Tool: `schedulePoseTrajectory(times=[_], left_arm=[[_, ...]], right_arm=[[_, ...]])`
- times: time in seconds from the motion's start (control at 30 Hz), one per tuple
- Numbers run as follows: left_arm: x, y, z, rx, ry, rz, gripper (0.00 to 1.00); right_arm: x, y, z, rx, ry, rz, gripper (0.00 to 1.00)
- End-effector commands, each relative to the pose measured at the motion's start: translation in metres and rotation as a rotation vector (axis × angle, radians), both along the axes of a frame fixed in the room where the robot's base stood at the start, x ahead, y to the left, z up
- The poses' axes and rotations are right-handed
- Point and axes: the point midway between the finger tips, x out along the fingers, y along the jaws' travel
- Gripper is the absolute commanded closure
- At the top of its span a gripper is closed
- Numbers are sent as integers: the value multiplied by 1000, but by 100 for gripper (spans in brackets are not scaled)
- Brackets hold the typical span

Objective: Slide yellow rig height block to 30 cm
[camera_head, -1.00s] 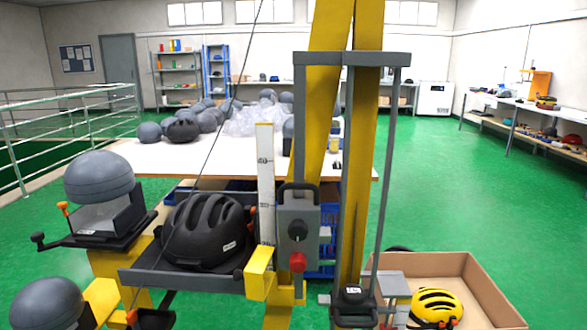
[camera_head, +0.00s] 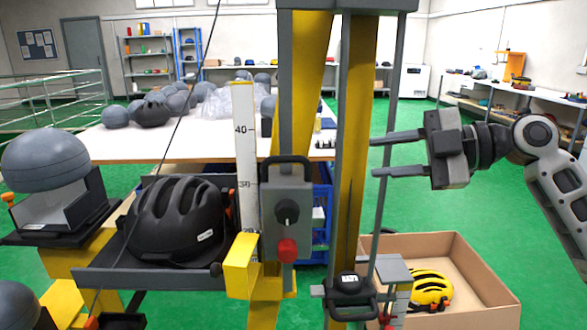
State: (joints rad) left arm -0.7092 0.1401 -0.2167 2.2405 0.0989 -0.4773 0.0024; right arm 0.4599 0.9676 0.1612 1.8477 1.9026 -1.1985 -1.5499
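The yellow height block (camera_head: 241,266) sits low beside the white scale (camera_head: 246,150), which shows 40 near its top and a partly readable 30 lower down. The block is below that lower number. A grey carriage (camera_head: 286,208) with a handle, black knob and red knob stands just right of the scale on the yellow rig (camera_head: 304,85). My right gripper (camera_head: 383,156) points left, its two fingers apart and empty, right of the rig's grey rods and above the block's height. My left gripper is not in view.
A black helmet (camera_head: 178,222) rests on a grey tray left of the scale. A cardboard box (camera_head: 465,275) with a yellow helmet (camera_head: 430,288) stands at lower right. Grey rods (camera_head: 390,130) stand between my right gripper and the carriage. A white table (camera_head: 200,142) with helmets is behind.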

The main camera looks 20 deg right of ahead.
Motion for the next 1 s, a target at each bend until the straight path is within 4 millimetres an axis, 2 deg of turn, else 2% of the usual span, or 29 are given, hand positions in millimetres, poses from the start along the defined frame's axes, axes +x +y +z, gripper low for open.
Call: schedulePoseTrajectory(times=[0.07, 0.17, 0.37, 0.7, 0.83, 1.0], left_arm=[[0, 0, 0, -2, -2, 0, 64], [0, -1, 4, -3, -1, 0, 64], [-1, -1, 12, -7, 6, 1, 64], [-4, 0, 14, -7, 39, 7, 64], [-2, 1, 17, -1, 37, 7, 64], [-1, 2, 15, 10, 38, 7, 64]], right_arm=[[-5, 0, 13, -11, -39, 28, 66], [-3, 5, 17, -12, -52, 40, 66], [16, 35, 11, -10, -51, 40, 66], [57, 94, -6, -7, -48, 38, 66], [69, 111, -11, -8, -48, 37, 66], [78, 124, -16, -10, -48, 35, 66]])
